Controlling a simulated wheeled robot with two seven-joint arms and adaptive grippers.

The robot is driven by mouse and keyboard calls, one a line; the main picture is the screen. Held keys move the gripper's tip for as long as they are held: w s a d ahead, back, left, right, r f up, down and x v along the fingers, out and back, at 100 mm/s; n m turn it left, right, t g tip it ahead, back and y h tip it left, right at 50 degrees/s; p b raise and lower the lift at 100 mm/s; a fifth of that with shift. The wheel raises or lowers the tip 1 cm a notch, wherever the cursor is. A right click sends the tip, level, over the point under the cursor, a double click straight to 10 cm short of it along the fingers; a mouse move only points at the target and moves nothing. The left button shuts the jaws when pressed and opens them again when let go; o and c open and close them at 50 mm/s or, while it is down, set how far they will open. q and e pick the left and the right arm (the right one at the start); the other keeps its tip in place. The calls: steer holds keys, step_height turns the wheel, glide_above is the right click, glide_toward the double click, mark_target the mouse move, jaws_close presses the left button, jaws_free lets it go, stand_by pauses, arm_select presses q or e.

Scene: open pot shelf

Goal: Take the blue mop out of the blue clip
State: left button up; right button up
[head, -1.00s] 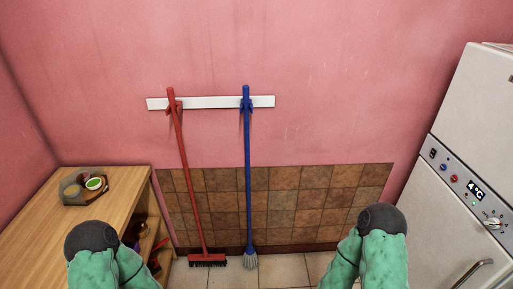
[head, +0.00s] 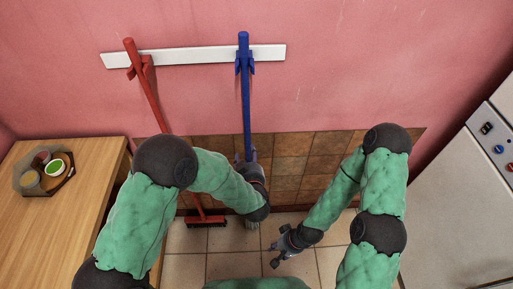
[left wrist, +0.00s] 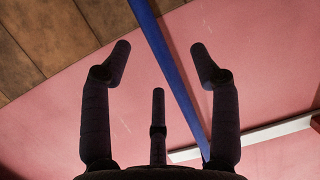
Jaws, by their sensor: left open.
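The blue mop (head: 246,105) hangs upright by its handle in the blue clip (head: 239,68) on the white wall rail. Its grey head (head: 252,225) is low by the floor, partly hidden by my left arm. My left gripper (head: 246,156) is open at the lower part of the handle. In the left wrist view, the mop handle (left wrist: 164,52) runs slanted between the spread fingers of the left gripper (left wrist: 162,62), beyond them; I see no grip on it. My right gripper (head: 273,255) looks open and empty, low over the floor tiles.
A red broom (head: 152,100) hangs leaning in a red clip on the white rail (head: 190,55), left of the mop. A wooden counter (head: 90,170) with a tray (head: 44,190) stands at left. A fridge (head: 460,190) stands at right. The wall right of the mop is clear.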

mark_target(249, 125)
arm_select(q)
step_height(249, 125, up, 8)
steer(key=s+d+n+t+y, duration=0.1)
steer(key=s+d+t+y, duration=0.1)
steer(key=d+t, duration=0.1)
steer(key=w+b, duration=0.1)
steer(key=w, duration=0.2)
steer(key=w+a+b, duration=0.1)
steer(key=w, duration=0.2)
steer(key=w+a+b, duration=0.1)
steer(key=w, duration=0.2)
steer(key=shift+r, duration=0.15)
steer(key=shift+w+a+r+b, duration=0.15)
steer(key=shift+w+b, duration=0.3)
steer(key=shift+w, duration=0.35)
jaws_close()
steer(key=shift+r, duration=0.2)
